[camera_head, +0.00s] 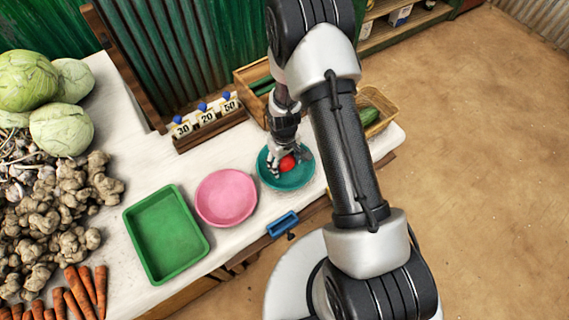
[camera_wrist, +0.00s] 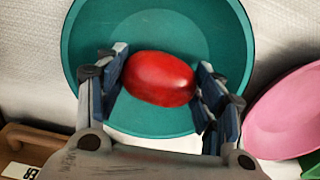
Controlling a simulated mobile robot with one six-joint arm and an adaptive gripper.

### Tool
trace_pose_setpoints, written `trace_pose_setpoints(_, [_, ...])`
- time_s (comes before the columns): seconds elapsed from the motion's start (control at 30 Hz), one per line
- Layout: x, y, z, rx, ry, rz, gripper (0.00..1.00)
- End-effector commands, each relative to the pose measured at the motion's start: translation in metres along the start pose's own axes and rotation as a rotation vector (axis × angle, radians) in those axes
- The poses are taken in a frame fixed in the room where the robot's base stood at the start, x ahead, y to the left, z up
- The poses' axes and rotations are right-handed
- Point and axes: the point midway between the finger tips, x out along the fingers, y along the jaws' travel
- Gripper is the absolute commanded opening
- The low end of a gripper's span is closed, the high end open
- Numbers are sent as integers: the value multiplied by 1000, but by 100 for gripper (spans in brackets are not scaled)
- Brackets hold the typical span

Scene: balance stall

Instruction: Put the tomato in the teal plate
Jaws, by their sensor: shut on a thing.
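The red tomato (camera_wrist: 159,79) is between the two fingers of my gripper (camera_wrist: 160,90), which is shut on it. In the head view the tomato (camera_head: 288,163) shows as a small red spot at the tips of my gripper (camera_head: 288,158). The teal plate (camera_head: 297,180) is on the white counter, right under the gripper. In the wrist view the teal plate (camera_wrist: 100,30) fills the space behind the tomato. I cannot tell whether the tomato touches the plate.
A pink bowl (camera_head: 226,198) and a green tray (camera_head: 166,234) stand left of the plate. Price cards (camera_head: 207,117) stand behind. A basket (camera_head: 378,109) with a green vegetable is right of the arm. Ginger, cabbages and carrots cover the left.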

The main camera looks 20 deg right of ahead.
Motion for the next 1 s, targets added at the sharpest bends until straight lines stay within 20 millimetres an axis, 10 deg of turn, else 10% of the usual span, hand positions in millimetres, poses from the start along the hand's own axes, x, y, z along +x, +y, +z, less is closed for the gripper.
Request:
trace_pose_setpoints(0.4, [11,0,0,0,1,0,36])
trace_pose_setpoints(0.43, [11,0,0,0,1,0,62])
trace_pose_setpoints(1.0, [10,0,0,0,1,0,82])
